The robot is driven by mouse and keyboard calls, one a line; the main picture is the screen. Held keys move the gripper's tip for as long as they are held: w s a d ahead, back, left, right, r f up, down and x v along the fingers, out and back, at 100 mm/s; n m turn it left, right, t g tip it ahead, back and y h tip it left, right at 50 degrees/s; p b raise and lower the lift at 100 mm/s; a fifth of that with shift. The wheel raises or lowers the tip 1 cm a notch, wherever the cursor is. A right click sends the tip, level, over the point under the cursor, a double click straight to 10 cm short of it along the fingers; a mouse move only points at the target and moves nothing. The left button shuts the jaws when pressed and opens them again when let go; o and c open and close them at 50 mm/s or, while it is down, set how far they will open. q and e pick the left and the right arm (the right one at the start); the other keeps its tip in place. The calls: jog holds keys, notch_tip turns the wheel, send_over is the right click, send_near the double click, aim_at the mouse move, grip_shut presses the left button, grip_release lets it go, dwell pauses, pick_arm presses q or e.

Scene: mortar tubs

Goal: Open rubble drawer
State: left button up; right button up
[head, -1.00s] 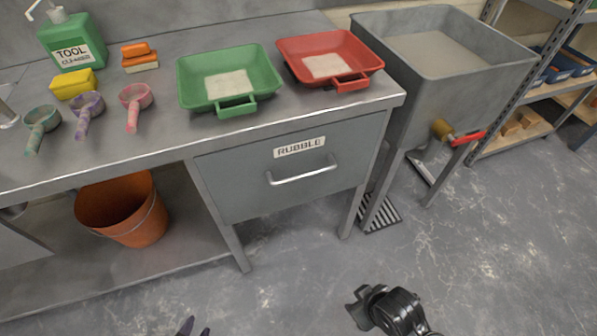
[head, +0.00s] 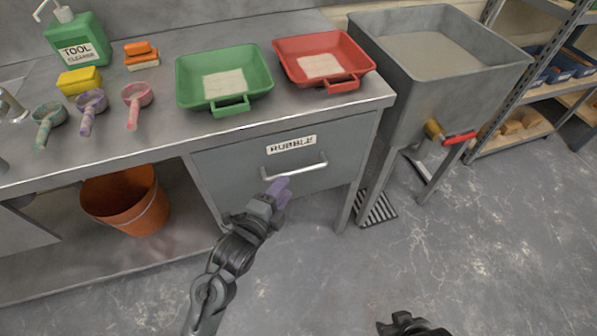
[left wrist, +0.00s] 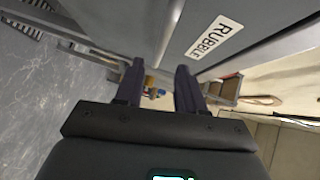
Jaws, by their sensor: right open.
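The rubble drawer (head: 235,170) is a grey front under the bench, with a RUBBLE label (head: 291,144) and a silver bar handle (head: 296,171). It looks shut. My left gripper (head: 283,186) has purple fingers and is just below and in front of the handle, not visibly gripping it. In the left wrist view my left gripper (left wrist: 160,72) has its fingers apart, with the label (left wrist: 215,38) beside them; I cannot make out the handle there. My right gripper (head: 384,328) is open, low over the floor and partly cut off by the bottom edge.
A green tray (head: 188,88) and a red tray (head: 292,68) stand on the bench above the drawer. An orange bucket (head: 130,205) is on the shelf below, at left. A grey tub (head: 395,90) with a red-handled valve (head: 458,137) stands at right. The floor in front is clear.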

aim_at(297, 170)
pick_arm(q)
jog(key=shift+b+x, duration=1.8)
jog(key=shift+x, duration=2.3)
grip_shut()
